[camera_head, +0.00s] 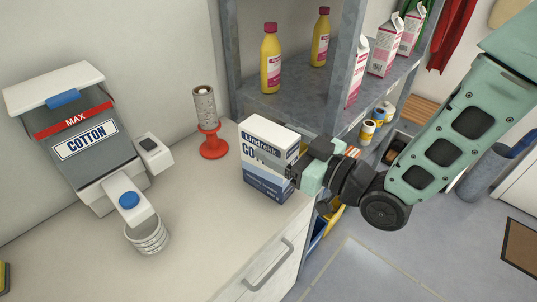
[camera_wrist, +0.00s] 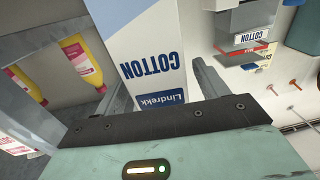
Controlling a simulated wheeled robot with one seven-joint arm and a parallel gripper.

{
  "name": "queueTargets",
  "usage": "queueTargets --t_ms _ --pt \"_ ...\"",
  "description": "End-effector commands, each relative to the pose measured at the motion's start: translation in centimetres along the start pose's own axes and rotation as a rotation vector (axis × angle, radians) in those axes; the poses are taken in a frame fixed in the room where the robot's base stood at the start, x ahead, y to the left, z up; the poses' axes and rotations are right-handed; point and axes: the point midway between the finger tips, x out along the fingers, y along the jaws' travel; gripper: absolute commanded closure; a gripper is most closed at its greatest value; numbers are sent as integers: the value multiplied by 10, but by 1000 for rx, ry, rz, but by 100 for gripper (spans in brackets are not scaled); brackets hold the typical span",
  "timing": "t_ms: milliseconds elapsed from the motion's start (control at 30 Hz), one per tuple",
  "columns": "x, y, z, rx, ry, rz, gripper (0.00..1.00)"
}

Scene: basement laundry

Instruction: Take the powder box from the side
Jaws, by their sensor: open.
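The powder box (camera_head: 268,165), white and blue with "Lindrekk" and "COTTON" lettering, stands upright on the worktop near its front right edge. My gripper (camera_head: 295,173) is at the box's right side, level with its upper half. In the wrist view the box (camera_wrist: 148,40) lies between the two spread fingers of my gripper (camera_wrist: 160,75), one on each side. The fingers look apart from the box, but contact is hard to judge. In the head view the fingers are partly hidden.
A grey COTTON dispenser (camera_head: 85,140) and a red stand with a roll (camera_head: 209,120) are left of the box. A metal shelf (camera_head: 285,107) with yellow bottles (camera_head: 270,58) and cartons (camera_head: 383,50) rises behind. The worktop (camera_head: 205,225) is clear in front.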

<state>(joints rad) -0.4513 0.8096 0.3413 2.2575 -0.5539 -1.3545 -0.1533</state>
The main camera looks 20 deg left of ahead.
Motion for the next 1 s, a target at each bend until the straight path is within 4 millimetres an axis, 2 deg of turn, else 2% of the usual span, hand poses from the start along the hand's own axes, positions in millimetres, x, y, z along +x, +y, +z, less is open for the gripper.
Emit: queueTargets --t_ms 133,400,467,667,700,1000 --pt "16 -1 -1 0 -1 -1 27" --pt "19 0 1 0 -1 0 27" --pt "19 0 1 0 -1 0 41" --pt "18 0 1 -1 -1 0 97" --pt "18 0 1 -1 -1 0 100" --pt "19 0 -2 -2 3 0 100"
